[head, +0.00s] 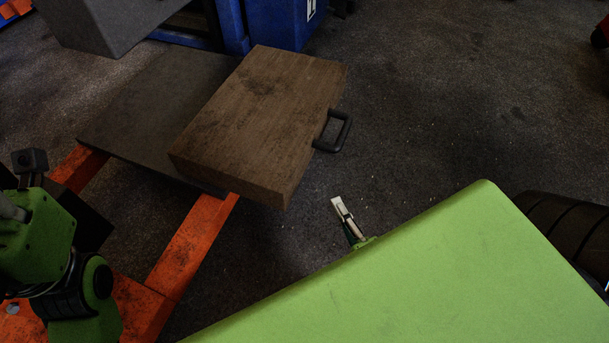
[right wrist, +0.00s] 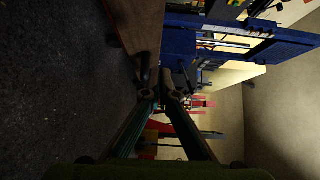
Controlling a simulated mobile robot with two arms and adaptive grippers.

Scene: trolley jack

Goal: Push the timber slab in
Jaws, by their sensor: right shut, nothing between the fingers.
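The timber slab (head: 262,118) is a thick brown block with a dark handle (head: 334,132) on its right side. It lies on a flat dark grey board (head: 150,105), covers its right part and sticks out past its right edge. My right gripper (head: 338,203) is shut and empty, below and apart from the handle in the head view. Its tips (right wrist: 160,95) show close together in the right wrist view, with the slab's brown edge (right wrist: 133,22) beyond them. Part of my left arm shows at the lower left, but I cannot make out its gripper.
Orange trolley jack legs (head: 190,245) run under the board. A grey block (head: 105,22) and a blue frame (head: 275,25) stand behind it. A dark tyre-like object (head: 570,228) is at the right edge. The dark floor (head: 450,100) right of the slab is clear.

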